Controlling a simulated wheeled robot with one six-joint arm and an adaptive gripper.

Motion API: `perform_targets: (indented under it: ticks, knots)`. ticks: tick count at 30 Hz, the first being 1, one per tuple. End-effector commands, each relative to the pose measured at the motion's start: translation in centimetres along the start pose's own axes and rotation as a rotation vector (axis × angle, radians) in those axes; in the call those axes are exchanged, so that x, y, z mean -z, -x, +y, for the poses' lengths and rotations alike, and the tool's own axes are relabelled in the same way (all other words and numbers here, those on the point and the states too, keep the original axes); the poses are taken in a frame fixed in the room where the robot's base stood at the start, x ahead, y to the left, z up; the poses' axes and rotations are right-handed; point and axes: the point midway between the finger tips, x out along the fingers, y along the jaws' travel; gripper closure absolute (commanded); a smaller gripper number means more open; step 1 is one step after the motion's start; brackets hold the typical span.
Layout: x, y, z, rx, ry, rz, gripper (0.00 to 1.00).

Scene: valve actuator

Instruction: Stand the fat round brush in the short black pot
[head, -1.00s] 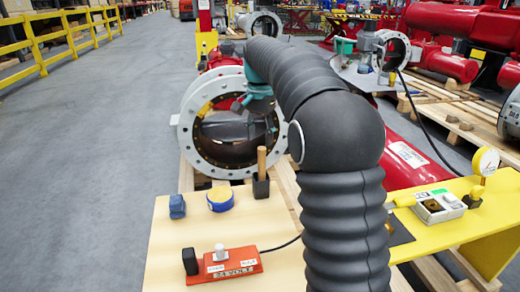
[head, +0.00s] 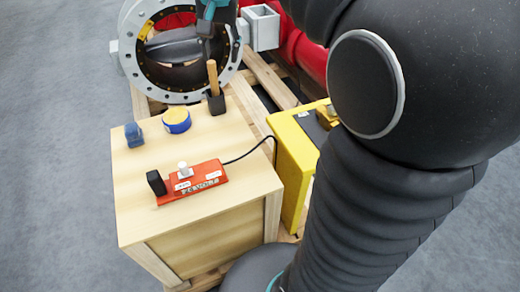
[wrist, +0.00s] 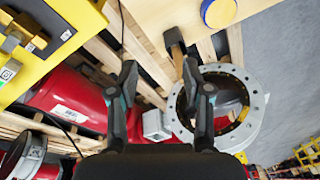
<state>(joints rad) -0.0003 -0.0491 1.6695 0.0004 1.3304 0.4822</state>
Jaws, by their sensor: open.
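A wooden handle (head: 212,74) rises from a dark blocky base (head: 216,104) at the far right corner of the tabletop. I take it for the brush. I cannot tell whether the base is its head or a pot around it. A small black upright piece (head: 156,182) stands at the left end of the orange box; I cannot tell whether it is the pot. My gripper (wrist: 159,75) is open and empty. In the wrist view the handle (wrist: 177,62) shows between the fingers, nearer the right one; contact is unclear. In the head view my gripper is partly cropped, above the handle.
The wooden table (head: 243,182) also holds a blue block (head: 133,135), a blue and yellow round item (head: 177,120) and the orange 24 VOLT box (head: 200,183) with a cable. A flanged valve (head: 127,60) stands behind. A yellow stand (head: 290,160) is at right.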

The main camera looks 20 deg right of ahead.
Motion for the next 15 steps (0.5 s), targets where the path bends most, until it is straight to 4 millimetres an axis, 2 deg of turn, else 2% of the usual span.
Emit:
perform_targets:
  ticks: [1,7,15]
  knots:
    - [-1.8,0.3,1.0,0.012,0.034,0.023,0.51]
    - [-8.0,-0.4,4.2,0.045,0.179,0.108,0.51]
    - [-16.0,-3.9,8.5,0.069,0.367,0.224,0.51]
